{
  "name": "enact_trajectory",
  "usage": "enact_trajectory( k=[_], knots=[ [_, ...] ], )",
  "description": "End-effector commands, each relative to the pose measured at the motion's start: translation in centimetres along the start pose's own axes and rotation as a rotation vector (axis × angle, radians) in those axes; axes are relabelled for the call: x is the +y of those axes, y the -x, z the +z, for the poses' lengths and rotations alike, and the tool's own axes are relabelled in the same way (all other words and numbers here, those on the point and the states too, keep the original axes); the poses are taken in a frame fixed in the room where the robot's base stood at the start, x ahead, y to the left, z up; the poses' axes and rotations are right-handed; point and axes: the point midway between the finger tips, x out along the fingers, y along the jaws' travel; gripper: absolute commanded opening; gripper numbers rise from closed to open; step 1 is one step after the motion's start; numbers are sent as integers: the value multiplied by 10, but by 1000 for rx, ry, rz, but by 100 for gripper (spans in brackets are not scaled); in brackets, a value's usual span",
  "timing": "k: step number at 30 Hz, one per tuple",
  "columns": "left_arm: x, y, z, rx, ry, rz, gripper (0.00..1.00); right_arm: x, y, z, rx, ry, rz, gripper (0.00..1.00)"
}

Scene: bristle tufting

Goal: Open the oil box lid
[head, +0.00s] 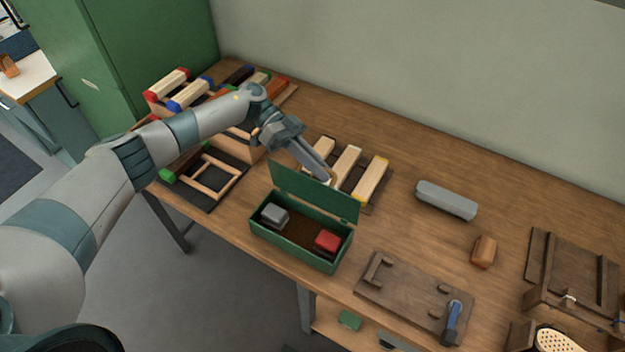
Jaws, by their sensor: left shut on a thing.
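The green oil box (292,246) stands near the front edge of the bench. Its lid (312,192) stands raised along the box's back side, so the inside shows. A grey block (274,215) lies at the left inside and a red block (327,240) at the right. My left gripper (326,178) is at the lid's top edge, reaching over from the back left, and is shut on the lid. My right gripper is not in view.
Pale wooden blocks (371,180) lie close behind the lid. A rack of coloured-end blocks (190,95) stands at the back left. A wooden fixture (410,298) lies right of the box. A grey bar (446,199) and a brown block (483,251) lie farther right.

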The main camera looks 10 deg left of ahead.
Motion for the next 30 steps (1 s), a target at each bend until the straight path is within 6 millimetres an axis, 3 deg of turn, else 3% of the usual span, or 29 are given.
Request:
enact_trajectory(
  k=[1, 10, 28, 29, 30],
  knots=[
    [-8, 0, 1, 2, 9, -2, 0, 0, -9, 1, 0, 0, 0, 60],
    [-24, 0, -2, 1, 3, -3, 0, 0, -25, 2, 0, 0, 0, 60],
    [-28, 0, -4, 3, 0, -2, 0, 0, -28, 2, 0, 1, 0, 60],
    [-27, 0, -4, 3, 0, -2, 15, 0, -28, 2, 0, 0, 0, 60],
    [-27, 0, -4, 2, 0, -2, 18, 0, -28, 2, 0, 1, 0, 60]
  ],
)
